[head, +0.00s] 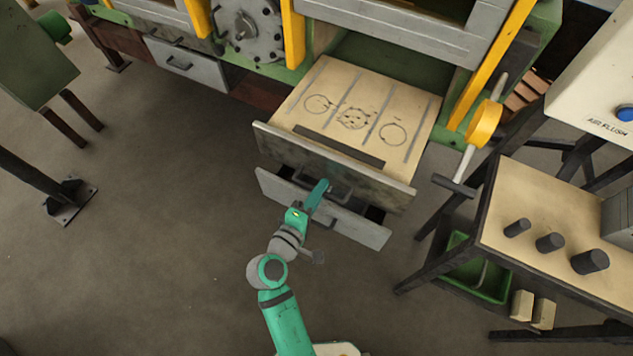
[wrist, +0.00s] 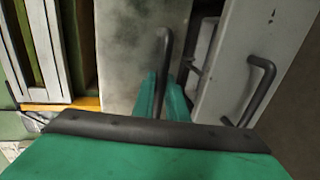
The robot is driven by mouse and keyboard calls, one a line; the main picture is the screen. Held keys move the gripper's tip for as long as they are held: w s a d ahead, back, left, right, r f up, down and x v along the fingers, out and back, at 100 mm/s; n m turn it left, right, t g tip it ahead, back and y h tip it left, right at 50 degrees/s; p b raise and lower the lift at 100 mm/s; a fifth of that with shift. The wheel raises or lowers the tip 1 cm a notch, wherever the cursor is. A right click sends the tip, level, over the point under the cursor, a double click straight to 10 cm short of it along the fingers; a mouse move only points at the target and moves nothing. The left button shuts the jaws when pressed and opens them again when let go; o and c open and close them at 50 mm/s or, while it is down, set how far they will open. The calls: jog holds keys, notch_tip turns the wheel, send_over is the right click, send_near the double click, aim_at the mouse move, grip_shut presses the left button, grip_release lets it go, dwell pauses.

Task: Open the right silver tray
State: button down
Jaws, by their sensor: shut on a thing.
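Two stacked metal fronts with dark handles stand at the right of the furnace. The upper, mottled grey front (head: 275,146) also shows in the wrist view (wrist: 125,60). The lower, lighter silver tray front (head: 360,230) stands out below it, with a dark gap behind, and shows at the right in the wrist view (wrist: 225,70). My gripper (head: 322,186) is at the upper front. In the wrist view its green fingers (wrist: 162,95) are shut on the upper front's handle (wrist: 163,45). The lower handle (wrist: 262,80) is free of the fingers. Which front is the named tray is unclear.
A pale board with circle drawings (head: 345,95) lies behind the upper front. A closed silver drawer (head: 187,65) is at far left. A table (head: 535,200) with dark cylinders and a yellow-wheeled lever (head: 484,123) stand right.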

jog(key=shift+a, duration=0.35)
jog(key=c, duration=1.8)
grip_release()
jog(key=shift+o, duration=0.2)
jog(key=shift+s+d, duration=0.15)
jog(key=shift+d, duration=0.05)
jog(key=v, duration=1)
jog(key=shift+s+a, duration=0.15)
jog(key=shift+s, duration=0.2)
jog(key=s+a+f+m+y, duration=0.2)
jog(key=s+f+y, duration=0.5)
jog(key=s+f, duration=0.15)
jog(key=s+d+r+m+t+y, duration=0.1)
jog(key=s+d+r+m, duration=0.3)
jog(key=s+r+m, duration=0.4)
jog(key=shift+s+m+t, duration=0.6)
jog(key=shift+s+m, duration=0.2)
jog(key=shift+s, duration=0.15)
